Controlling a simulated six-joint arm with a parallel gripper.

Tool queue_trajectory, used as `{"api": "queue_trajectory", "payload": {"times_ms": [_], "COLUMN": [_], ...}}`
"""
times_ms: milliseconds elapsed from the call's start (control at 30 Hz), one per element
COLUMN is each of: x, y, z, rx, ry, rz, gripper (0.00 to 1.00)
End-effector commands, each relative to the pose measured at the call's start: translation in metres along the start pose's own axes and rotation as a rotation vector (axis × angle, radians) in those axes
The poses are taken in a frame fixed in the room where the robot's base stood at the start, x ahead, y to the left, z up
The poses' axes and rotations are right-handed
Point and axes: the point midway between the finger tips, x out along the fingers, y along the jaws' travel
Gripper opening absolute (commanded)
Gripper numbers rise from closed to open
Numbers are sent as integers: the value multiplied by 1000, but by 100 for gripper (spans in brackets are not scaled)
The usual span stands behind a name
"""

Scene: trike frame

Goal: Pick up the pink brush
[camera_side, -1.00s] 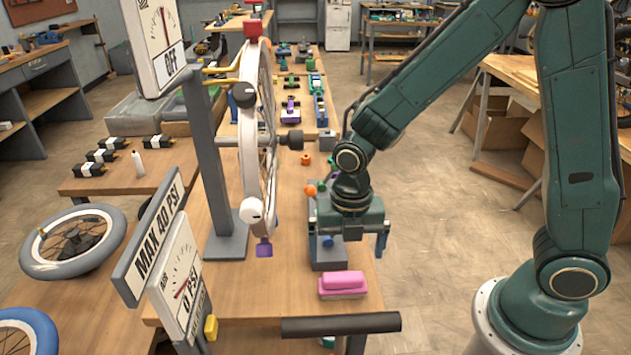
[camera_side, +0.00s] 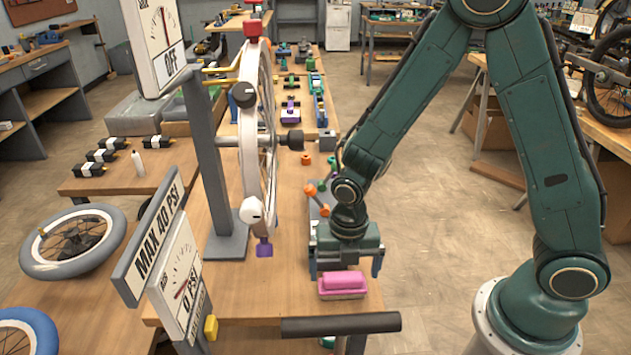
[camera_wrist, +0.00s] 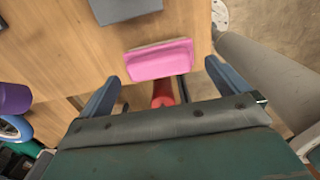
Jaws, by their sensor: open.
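The pink brush (camera_side: 343,283) lies on the wooden table near its front right corner, pink top up, with a pale bristle layer beneath. My gripper (camera_side: 345,268) is just behind and above it in the side view, with its jaws pointing down. In the wrist view the pink brush (camera_wrist: 160,60) lies just beyond the two blue-grey fingers, roughly centred between them. My gripper (camera_wrist: 170,80) is open and empty there, and the brush is not between the fingertips. Whether the fingers touch the table cannot be told.
A wheel (camera_side: 258,140) stands upright on a grey stand left of my arm. A dark horizontal bar (camera_side: 340,324) is in front of the brush. A grey block (camera_wrist: 122,8) lies beyond the brush in the wrist view. Orange knobs (camera_side: 314,190) stand behind my gripper.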

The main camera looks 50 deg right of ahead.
Motion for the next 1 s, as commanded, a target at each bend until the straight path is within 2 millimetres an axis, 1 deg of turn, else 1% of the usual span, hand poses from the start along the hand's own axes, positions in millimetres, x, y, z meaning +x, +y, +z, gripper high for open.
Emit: {"api": "queue_trajectory", "payload": {"times_ms": [300, 433, 567, 1000], "x": [30, 38, 41, 41], "y": [1, 1, 1, 1], "z": [2, 2, 3, 2], "rx": [-1, -1, -1, -1], "ry": [1, 0, -1, -1], "rz": [-3, -2, -1, -1], "gripper": [100, 100, 100, 100]}}
